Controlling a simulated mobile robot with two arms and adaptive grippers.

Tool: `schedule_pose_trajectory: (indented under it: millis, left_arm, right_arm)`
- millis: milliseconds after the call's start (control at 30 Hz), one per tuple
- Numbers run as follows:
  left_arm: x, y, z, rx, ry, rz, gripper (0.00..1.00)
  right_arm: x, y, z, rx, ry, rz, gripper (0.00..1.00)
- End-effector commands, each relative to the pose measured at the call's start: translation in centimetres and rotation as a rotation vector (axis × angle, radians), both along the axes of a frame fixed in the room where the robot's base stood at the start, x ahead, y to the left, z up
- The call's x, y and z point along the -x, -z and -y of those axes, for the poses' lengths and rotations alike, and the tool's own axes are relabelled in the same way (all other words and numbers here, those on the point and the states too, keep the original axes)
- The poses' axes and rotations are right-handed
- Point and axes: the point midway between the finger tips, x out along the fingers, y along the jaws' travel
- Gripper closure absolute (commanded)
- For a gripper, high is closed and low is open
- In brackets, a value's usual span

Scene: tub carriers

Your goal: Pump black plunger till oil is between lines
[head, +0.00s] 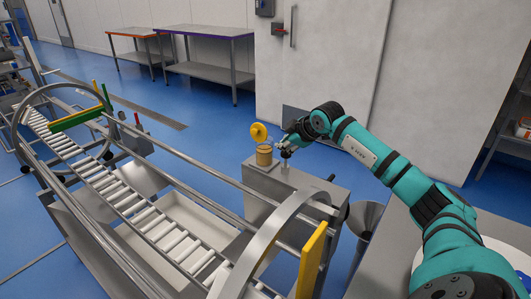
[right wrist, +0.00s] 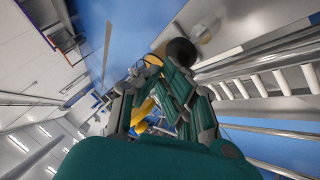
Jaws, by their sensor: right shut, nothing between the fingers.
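A jar of amber oil (head: 264,155) stands on a grey steel cabinet (head: 305,188) beside the conveyor. A yellow round wheel (head: 258,132) is just behind it. A short metal post (head: 284,159) stands to the right of the jar. It may be the plunger's stem; its black top is hidden or too small to make out. My right gripper (head: 291,141) is shut and empty, close above this post; I cannot tell whether they touch. In the right wrist view its teal fingers (right wrist: 165,100) show, with yellow parts behind them. The jar's lines and oil level are too small to read.
A roller conveyor (head: 150,220) with round steel guides runs along the left. A yellow block (head: 312,262) stands near its front end. A grey bin (head: 366,215) is right of the cabinet. Two steel tables (head: 205,68) stand at the back. Blue floor lies between.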

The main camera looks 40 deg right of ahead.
Motion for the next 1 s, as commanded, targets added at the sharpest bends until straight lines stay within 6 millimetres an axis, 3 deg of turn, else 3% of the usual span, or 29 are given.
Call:
schedule_pose_trajectory:
  millis: [367,833,1000]
  left_arm:
    - [0.0,-0.4,0.0,0.000,0.000,0.000,0.58]
    - [0.0,-3.7,0.0,0.000,0.000,0.000,0.58]
    - [0.0,-4.2,0.0,0.000,0.000,0.000,0.58]
  right_arm:
    - [0.0,-0.7,0.0,0.000,0.000,0.003,1.00]
    - [0.0,-5.4,0.0,0.000,-0.001,0.004,1.00]
    - [0.0,-6.2,0.0,0.000,-0.001,0.002,1.00]
